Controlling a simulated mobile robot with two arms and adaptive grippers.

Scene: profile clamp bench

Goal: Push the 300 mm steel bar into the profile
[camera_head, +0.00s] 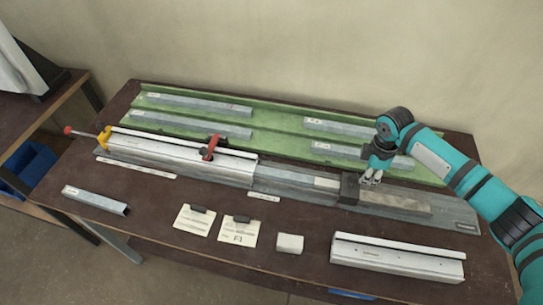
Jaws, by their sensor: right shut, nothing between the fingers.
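The light grey profile (185,156) lies along the clamp fixture at the left, with a yellow clamp end (104,137) and a red-handled clamp (211,147). A grey steel bar (290,179) lies in line with it, between the profile's right end and a dark block (349,188). Whether the bar's left end is inside the profile cannot be told. My right gripper (371,181) is shut and empty, pointing down just right of the dark block; contact with the block cannot be told. My left gripper is out of view.
A green tray (272,146) with several grey bars lies behind the fixture. In front are a short bar (95,199), two paper cards (195,220), a small pale block (290,243) and another profile (398,258). A grey strip (400,203) lies right of the dark block.

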